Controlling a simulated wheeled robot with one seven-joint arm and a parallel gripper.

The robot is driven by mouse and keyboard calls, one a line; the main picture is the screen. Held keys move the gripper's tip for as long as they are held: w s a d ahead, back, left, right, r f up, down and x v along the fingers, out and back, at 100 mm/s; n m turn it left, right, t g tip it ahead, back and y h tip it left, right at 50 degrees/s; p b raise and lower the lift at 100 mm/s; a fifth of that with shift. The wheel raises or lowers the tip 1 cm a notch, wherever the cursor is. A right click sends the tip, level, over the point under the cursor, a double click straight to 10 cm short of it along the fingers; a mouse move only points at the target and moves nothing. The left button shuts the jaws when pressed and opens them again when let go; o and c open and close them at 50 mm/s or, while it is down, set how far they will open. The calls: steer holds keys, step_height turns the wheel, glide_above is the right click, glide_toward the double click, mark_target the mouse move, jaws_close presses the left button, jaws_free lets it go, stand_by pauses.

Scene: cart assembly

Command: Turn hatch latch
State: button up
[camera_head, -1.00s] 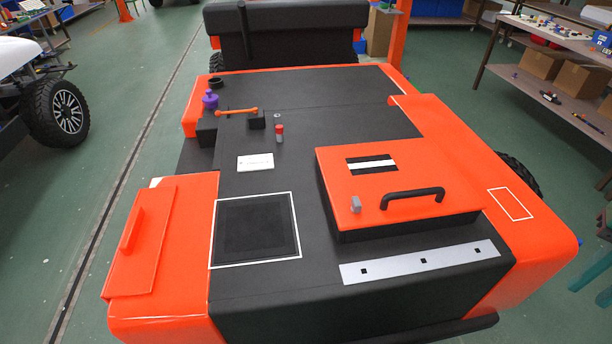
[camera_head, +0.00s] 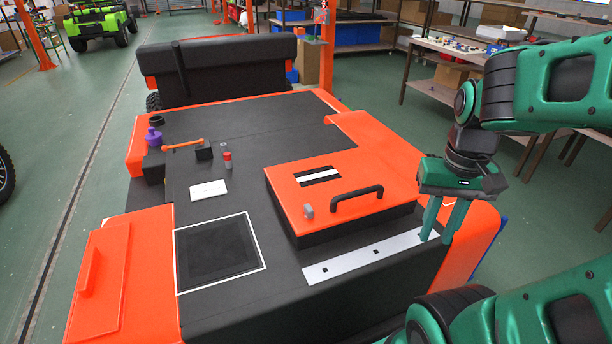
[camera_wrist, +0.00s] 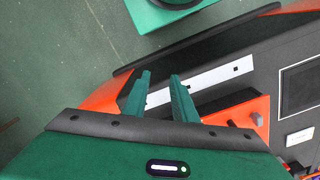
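The orange hatch (camera_head: 345,188) with a black handle (camera_head: 357,197) is closed on the right part of the cart. A small grey latch (camera_head: 308,211) stands upright near its front left corner. My gripper (camera_head: 439,237) is at the cart's front right, right of the hatch, over the end of the white strip. Its two green fingers point down, apart and empty. In the wrist view the open fingers (camera_wrist: 161,97) also show, with part of the orange hatch (camera_wrist: 236,113) beyond them; a small light piece at its edge may be the latch.
A white strip with black squares (camera_head: 366,254) lies in front of the hatch. A black square panel with a white border (camera_head: 218,254) is to its left. A bottle-like purple part (camera_head: 153,137), an orange bar (camera_head: 183,145) and a red-topped pin (camera_head: 227,160) stand farther back.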

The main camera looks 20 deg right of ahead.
step_height(320, 180, up, 2)
steer(key=n, duration=0.6)
glide_above(309, 207)
steer(key=shift+w+r, duration=0.1)
steer(key=shift+a+f, duration=0.1)
steer(key=shift+f, duration=3.8)
jaws_close()
steer(key=n, duration=0.3)
steer(key=shift+n, duration=0.4)
steer(key=n, duration=0.4)
steer(key=shift+n, duration=0.4)
steer(key=n, duration=0.9)
steer(key=shift+r, duration=0.1)
steer(key=shift+o, duration=1.2)
jaws_free()
